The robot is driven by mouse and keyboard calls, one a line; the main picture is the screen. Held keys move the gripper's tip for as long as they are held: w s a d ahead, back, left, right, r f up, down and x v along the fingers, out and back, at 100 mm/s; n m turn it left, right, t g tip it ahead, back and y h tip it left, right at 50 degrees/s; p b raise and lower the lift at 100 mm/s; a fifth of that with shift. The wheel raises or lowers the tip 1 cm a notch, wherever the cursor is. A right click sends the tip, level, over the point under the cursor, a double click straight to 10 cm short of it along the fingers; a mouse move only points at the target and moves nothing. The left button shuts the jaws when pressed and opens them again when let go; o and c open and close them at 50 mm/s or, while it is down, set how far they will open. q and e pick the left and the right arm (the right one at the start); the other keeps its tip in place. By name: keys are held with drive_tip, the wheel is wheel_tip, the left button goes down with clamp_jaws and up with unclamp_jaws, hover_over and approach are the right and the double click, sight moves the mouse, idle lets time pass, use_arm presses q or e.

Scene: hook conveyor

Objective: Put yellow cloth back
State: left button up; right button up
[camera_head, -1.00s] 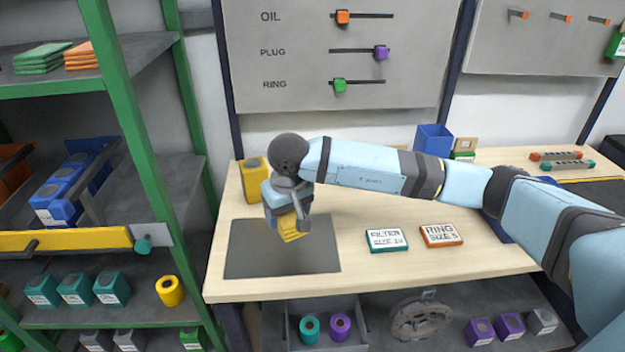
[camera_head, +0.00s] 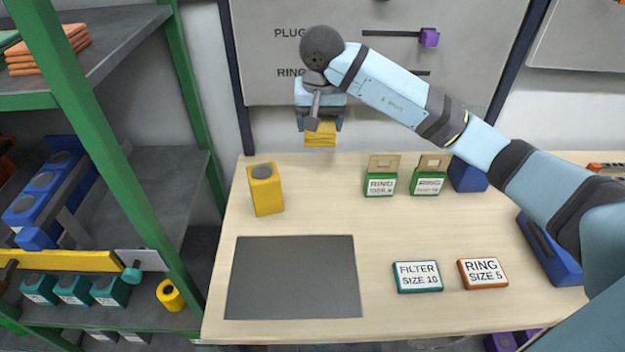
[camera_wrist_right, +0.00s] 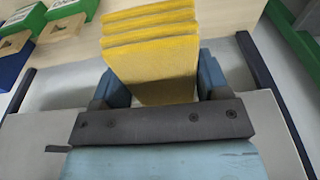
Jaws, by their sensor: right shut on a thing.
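The yellow cloth (camera_head: 320,135), a folded stack of several layers, is held in my right gripper (camera_head: 319,124). The gripper is shut on it and points down, raised in front of the wall panel near the table's back edge. In the right wrist view the yellow cloth (camera_wrist_right: 150,50) sits between the two blue fingers (camera_wrist_right: 160,88). Folded orange cloths (camera_head: 48,50) lie on the upper shelf at the left, with the edge of a green stack (camera_head: 8,40) beside them. My left gripper is not in view.
The green-framed shelf rack (camera_head: 95,120) stands left of the wooden table (camera_head: 400,225). A yellow block (camera_head: 265,188), a dark mat (camera_head: 293,278), FILTER (camera_head: 417,276) and RING (camera_head: 482,273) boxes, green-labelled boxes (camera_head: 381,180) and blue bins stand on the table.

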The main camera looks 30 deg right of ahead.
hover_over(319, 193)
drive_tip(key=f, duration=1.4)
drive_tip(key=shift+s+a, duration=0.1)
drive_tip(key=shift+s, duration=0.1)
drive_tip(key=shift+f, duration=2.35)
drive_tip(key=shift+f, duration=0.25)
drive_tip(key=o, duration=0.9)
drive_tip(key=shift+r, duration=0.1)
drive_tip(key=shift+r, duration=0.1)
wheel_tip(319, 193, up, 12)
drive_tip(key=s, duration=0.1)
drive_tip(key=shift+s+a, duration=0.25)
drive_tip(key=shift+a, duration=0.1)
